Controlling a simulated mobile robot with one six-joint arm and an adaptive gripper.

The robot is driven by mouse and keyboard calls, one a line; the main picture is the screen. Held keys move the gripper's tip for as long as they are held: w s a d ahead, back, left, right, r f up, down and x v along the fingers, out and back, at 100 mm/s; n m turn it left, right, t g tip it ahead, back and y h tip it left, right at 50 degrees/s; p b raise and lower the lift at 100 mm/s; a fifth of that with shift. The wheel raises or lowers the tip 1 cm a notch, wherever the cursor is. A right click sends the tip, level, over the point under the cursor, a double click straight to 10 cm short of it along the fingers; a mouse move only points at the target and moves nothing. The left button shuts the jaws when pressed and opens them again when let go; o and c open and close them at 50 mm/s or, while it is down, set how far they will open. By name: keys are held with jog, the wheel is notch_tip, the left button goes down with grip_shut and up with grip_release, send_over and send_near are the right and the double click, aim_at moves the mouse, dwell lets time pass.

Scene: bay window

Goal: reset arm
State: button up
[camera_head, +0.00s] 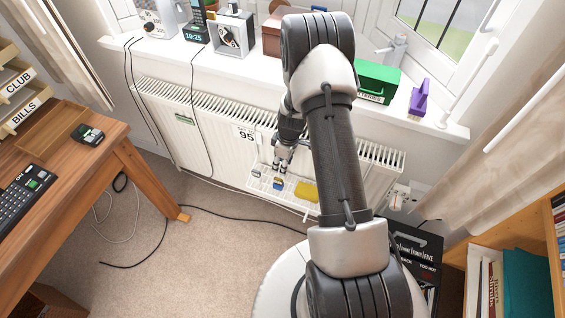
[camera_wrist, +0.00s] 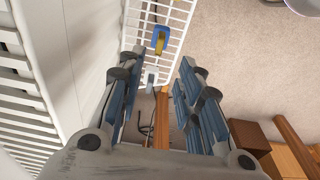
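My gripper (camera_head: 281,163) hangs in front of the radiator, above a white wire rack (camera_head: 264,187) fixed low on it. In the wrist view my gripper (camera_wrist: 158,62) has its two fingers spread apart, with nothing held between them. The rack also shows beyond the fingertips in the wrist view (camera_wrist: 177,14). A small blue and yellow object (camera_wrist: 159,40) lies on it; it also shows in the head view (camera_head: 278,183). A yellow block (camera_head: 306,191) lies on the rack to its right in the head view.
The white radiator (camera_head: 165,118) stands close behind my gripper, under a windowsill (camera_head: 160,52). The sill carries a green box (camera_head: 377,82), a purple object (camera_head: 419,99) and several devices. A wooden desk (camera_head: 75,165) is left, a bookshelf (camera_head: 520,225) right. Cables cross the carpet (camera_head: 200,265).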

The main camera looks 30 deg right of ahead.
dwell(0.3)
jog(key=s+a+r+m+t, duration=0.1)
jog(key=a+r, duration=0.3)
jog(key=r, duration=0.9)
jog(key=s+a+r+m, duration=0.15)
jog(key=a+r, duration=0.35)
jog(key=r, duration=0.8)
jog(key=s+a+r+m+t, duration=0.1)
jog(key=s+a+r+m, duration=0.3)
jog(key=s+r, duration=0.65)
jog(key=s+a+r+m+t, duration=0.1)
jog(key=s+a+r, duration=0.1)
jog(key=s, duration=0.9)
jog(key=shift+s+a+r+h, duration=0.2)
jog(key=shift+r+h, duration=0.2)
jog(key=shift+r, duration=0.5)
